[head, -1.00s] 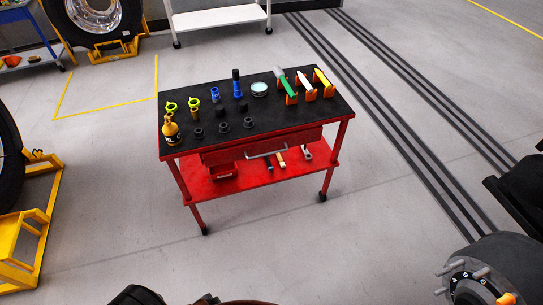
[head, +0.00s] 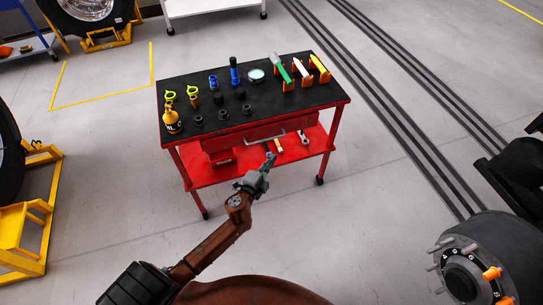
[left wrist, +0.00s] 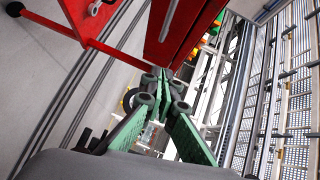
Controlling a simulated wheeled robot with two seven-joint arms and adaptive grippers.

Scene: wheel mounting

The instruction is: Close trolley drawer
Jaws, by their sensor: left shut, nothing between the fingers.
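The red trolley (head: 333,132) with a black top stands in the middle of the head view. Its red drawer (head: 226,142) with a metal handle (head: 265,139) is under the near edge of the top. How far it stands out is hard to tell. My left gripper (head: 270,158) is shut and empty, just in front of and below the handle, seemingly apart from it. In the left wrist view the shut fingertips (left wrist: 166,76) point toward a red trolley panel (left wrist: 176,35). My right gripper is not in view.
Bottles, sockets and other tools stand on the trolley top (head: 262,98). Its lower shelf (head: 207,175) holds a few items. A wheel hub (head: 465,262) is at the lower right, a yellow stand (head: 35,222) at the left. The floor before the trolley is clear.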

